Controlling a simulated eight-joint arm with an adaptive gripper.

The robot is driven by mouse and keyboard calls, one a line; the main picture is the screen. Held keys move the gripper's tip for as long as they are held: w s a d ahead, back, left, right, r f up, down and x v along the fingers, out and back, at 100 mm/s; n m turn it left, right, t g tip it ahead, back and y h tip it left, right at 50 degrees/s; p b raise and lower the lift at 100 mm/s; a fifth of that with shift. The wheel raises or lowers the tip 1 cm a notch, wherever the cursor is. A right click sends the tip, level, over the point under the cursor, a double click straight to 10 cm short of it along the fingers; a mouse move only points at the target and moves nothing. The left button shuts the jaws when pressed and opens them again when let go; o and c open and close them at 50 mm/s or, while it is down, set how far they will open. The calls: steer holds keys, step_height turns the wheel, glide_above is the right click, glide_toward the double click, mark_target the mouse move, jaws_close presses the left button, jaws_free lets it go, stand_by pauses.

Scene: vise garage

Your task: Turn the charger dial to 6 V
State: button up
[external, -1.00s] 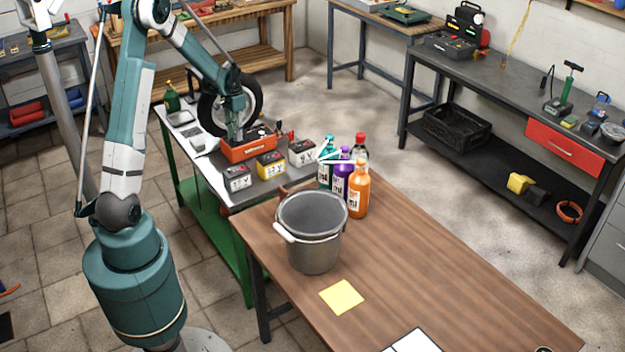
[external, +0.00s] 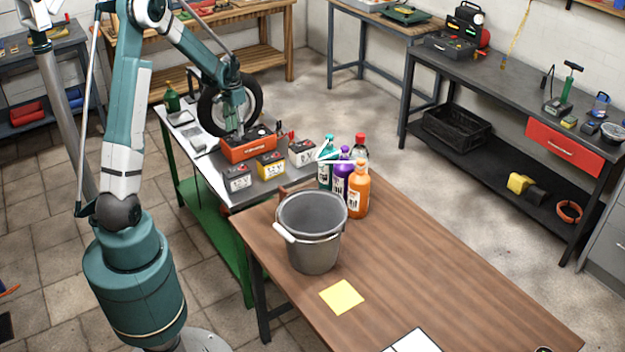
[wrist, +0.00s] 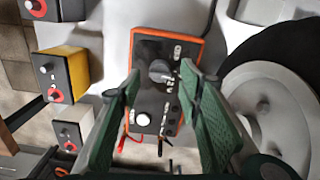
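The charger (external: 247,150) is an orange box with a black top on the grey metal bench. In the wrist view, the charger (wrist: 148,50) fills the middle, with its round grey dial (wrist: 159,71) on the black face. In the external view, my gripper (external: 235,133) is down at the charger's top and hides the dial.
Yellow (external: 270,166) and white batteries stand in a row in front of the charger. A wheel (external: 250,98) stands close behind. Red and black leads (wrist: 133,139) lie at the charger's end. Bottles (external: 358,190) and a grey bucket (external: 313,250) stand to the right.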

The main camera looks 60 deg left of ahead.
step_height(320, 180, up, 9)
stand_by(0.5)
steer(key=shift+d, duration=0.1)
stand_by(0.4)
steer(key=s+d+r+t, duration=0.1)
steer(key=s+d+r, duration=0.1)
steer(key=d+r, duration=0.5)
steer(key=s+d+r+t+y, duration=0.1)
steer(key=d+r, duration=0.1)
steer(key=d, duration=0.9)
steer(key=s+d+r+t, duration=0.1)
steer(key=s+d+r, duration=0.1)
steer(key=d+r, duration=0.5)
steer(key=s+d+t, duration=0.2)
steer(key=s+d, duration=0.6)
steer(key=d, duration=0.3)
steer(key=s+d+f+m+t+h, duration=0.1)
steer(key=s+d+t, duration=0.1)
steer(key=s+d, duration=0.5)
steer(key=d, duration=0.4)
steer(key=shift+s+d+f, duration=0.25)
steer(key=shift+s+f, duration=0.05)
steer(key=shift+s, duration=0.05)
